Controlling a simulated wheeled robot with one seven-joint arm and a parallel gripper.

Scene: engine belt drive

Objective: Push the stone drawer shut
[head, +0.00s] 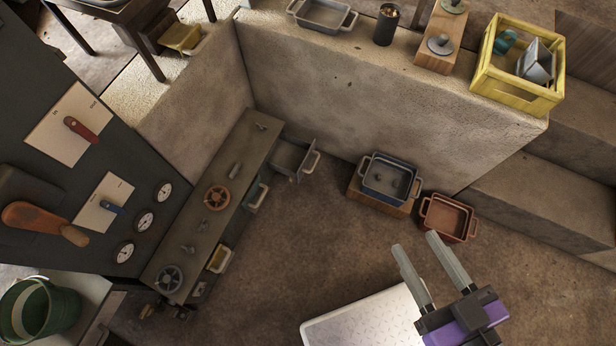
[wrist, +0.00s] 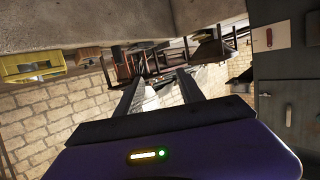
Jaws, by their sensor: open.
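The stone-grey drawer (head: 289,159) stands pulled out at the far end of the long bench in the head view, with a pale handle (head: 312,163) on its front. Its inside looks empty. My gripper (head: 415,243) is open and empty, well to the right of and nearer than the drawer, with free space between them. In the wrist view my gripper (wrist: 158,88) shows its two fingers apart with nothing held. I cannot make out the drawer in the wrist view.
Along the bench (head: 240,140), a blue-grey handle (head: 258,197) and a yellow drawer (head: 218,260) face the floor. A blue tray (head: 385,184) on a wooden block and a reddish tray (head: 447,218) stand by the wall. Floor between the bench and my gripper is clear.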

